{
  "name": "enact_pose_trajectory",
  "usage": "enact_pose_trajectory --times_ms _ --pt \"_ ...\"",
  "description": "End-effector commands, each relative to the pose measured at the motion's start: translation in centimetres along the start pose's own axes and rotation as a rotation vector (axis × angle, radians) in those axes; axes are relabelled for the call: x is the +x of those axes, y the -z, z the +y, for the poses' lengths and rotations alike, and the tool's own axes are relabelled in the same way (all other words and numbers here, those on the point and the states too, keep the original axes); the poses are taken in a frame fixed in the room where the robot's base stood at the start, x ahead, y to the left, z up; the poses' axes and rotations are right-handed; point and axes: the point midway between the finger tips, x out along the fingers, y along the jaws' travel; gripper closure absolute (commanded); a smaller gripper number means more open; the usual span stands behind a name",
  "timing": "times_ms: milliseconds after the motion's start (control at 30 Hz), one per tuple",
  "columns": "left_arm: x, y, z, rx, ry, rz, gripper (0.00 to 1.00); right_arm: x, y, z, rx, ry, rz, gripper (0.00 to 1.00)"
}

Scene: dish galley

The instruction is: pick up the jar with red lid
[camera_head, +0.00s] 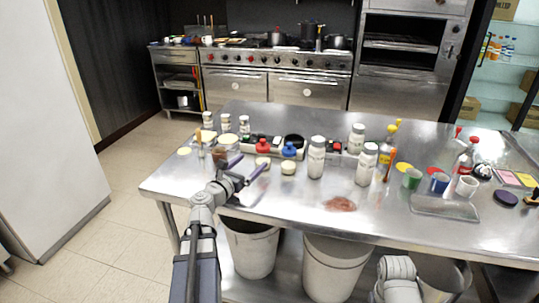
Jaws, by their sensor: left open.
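The red lid (262,146) shows near the front left part of the steel table, in front of a low tray. A small cream-coloured round piece sits directly below it in the picture; I cannot tell whether it is part of the same jar. My left gripper (249,166) is open and empty, its two dark fingers pointing up and right, just left of and nearer than the red lid. I cannot tell the exact gap. My right gripper is not in view; a piece of my right arm shows at the bottom edge.
A blue-lidded jar (289,150) stands just right of the red lid. A white jar (316,158) and other bottles stand further right. A brown jar (220,155) is left of the fingers. A reddish patch (340,203) lies on the otherwise clear front tabletop. Bins stand below.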

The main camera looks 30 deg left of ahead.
Motion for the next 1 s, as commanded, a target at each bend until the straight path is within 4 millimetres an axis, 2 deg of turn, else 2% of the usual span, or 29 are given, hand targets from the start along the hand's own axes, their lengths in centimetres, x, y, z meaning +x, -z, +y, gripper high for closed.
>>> enact_pose_trajectory --times_ms 200,467,667,1000 --pt "0.2 0.0 0.0 0.001 0.001 0.0 0.0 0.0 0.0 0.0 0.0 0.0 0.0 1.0" --pt "2.6 0.1 0.0 0.001 0.002 0.0 0.0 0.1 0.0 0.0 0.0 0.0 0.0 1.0" --pt "3.0 0.1 -0.1 0.001 0.001 0.0 0.0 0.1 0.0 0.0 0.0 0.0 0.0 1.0" --pt "7.4 0.4 -0.3 0.001 0.002 0.0 0.0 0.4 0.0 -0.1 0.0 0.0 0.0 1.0"
